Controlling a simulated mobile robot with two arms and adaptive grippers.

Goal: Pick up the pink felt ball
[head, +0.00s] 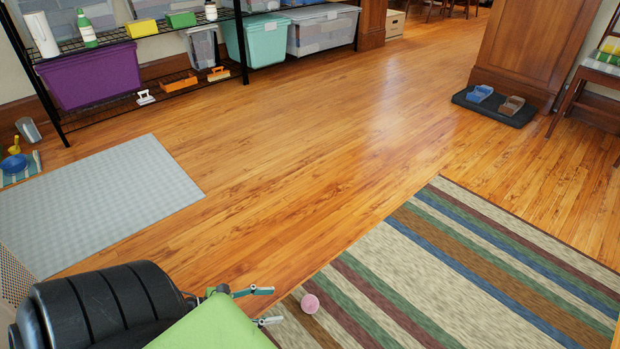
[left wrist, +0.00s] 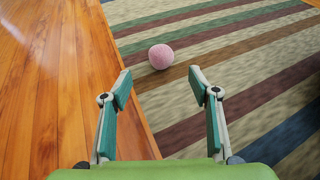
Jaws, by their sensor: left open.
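The pink felt ball (head: 310,303) lies on the striped rug (head: 470,250) near the rug's left edge in the head view. In the left wrist view the ball (left wrist: 161,56) sits ahead of the fingertips, roughly centred between them and not touching them. My left gripper (head: 268,306) is open and empty, just left of the ball in the head view. Its two teal-padded fingers (left wrist: 163,90) stand apart in the left wrist view. My right gripper is not in view.
A grey mat (head: 95,205) lies on the wooden floor at left. A black shelf with a purple bin (head: 90,76) and a teal bin (head: 262,40) stands at the back. A dark tray (head: 495,108) with two shoe-like items lies at right. The middle floor is clear.

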